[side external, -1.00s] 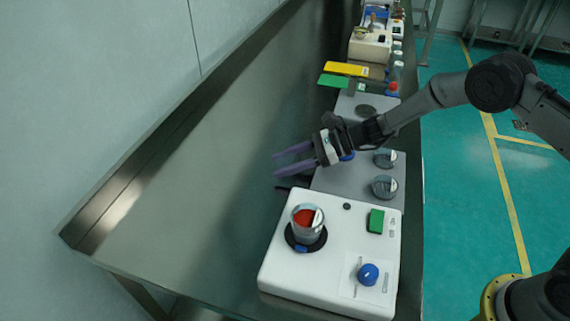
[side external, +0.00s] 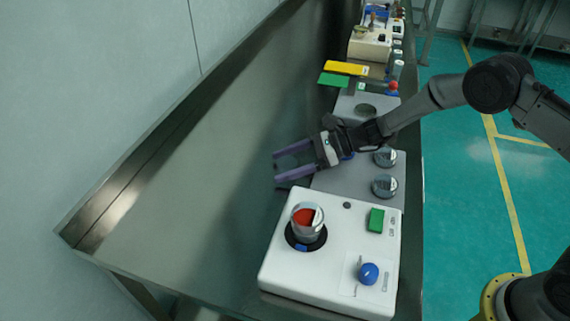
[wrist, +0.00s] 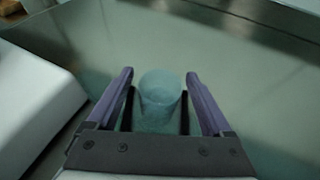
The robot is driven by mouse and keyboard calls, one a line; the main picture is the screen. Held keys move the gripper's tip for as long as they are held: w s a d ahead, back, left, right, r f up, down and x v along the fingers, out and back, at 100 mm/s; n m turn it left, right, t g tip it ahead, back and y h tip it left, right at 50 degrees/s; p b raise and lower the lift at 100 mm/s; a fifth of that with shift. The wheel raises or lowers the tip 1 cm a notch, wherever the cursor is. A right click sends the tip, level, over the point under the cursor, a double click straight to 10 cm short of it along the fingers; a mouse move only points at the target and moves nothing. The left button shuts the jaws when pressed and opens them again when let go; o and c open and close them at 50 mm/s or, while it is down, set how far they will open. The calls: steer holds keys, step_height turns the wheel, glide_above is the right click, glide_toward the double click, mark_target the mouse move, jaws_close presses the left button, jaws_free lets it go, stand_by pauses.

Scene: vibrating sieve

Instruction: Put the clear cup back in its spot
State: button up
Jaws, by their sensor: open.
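A clear, bluish translucent cup (wrist: 160,92) stands between the two purple fingers of my gripper (wrist: 158,88) in the wrist view. A gap shows between it and each finger. My gripper (side external: 276,167) is open and reaches left over the bare bench in the side external view. I cannot make out the clear cup there. The grey plate (side external: 329,182) under my arm carries two clear round containers with dark lids or labels, one upper (side external: 385,157) and one lower (side external: 385,187). An empty-looking dark round spot (side external: 366,111) shows on the grey plate's far part.
Yellow (side external: 346,68) and green (side external: 333,80) plates lie farther back. The bench (side external: 200,190) left of my gripper is clear.

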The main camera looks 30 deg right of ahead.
steer(key=v, duration=1.2)
steer(key=s+r+n+g+h, duration=0.35)
steer(key=s+r+n, duration=0.75)
steer(key=s, duration=0.4)
steer(key=s+d+r+n+t+h, duration=0.3)
steer(key=s+d+n+h, duration=0.6)
steer(key=s, duration=0.7)
steer(key=d+n, duration=0.2)
steer(key=d, duration=0.1)
steer(key=shift+s+t, duration=0.35)
